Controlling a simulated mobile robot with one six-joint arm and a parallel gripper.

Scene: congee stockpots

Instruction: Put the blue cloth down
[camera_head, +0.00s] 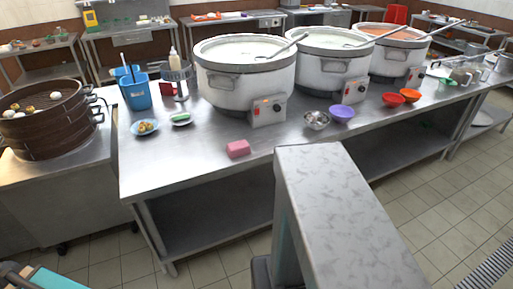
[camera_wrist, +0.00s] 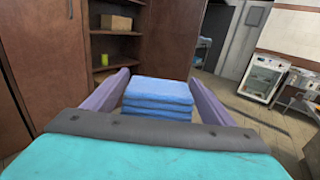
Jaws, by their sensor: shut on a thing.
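The blue cloth (camera_wrist: 158,97) is folded into a thick, layered stack. It shows in the middle of the wrist view, between the two purple fingers of my gripper (camera_wrist: 160,78). My gripper is shut on the cloth, with one finger along each side. The cloth's near lower part is hidden behind the gripper's dark front edge. I cannot make out the cloth in the head view, and the gripper's fingers do not show there.
The head view shows a steel table (camera_head: 210,180) with white stockpots (camera_head: 245,85), a blue container (camera_head: 135,92), a pink block (camera_head: 238,148) and bowls. The table's front left is mostly clear. A steamer (camera_head: 50,125) stands left. The wrist view faces brown shelving (camera_wrist: 118,48) and a glass-front cabinet (camera_wrist: 263,78).

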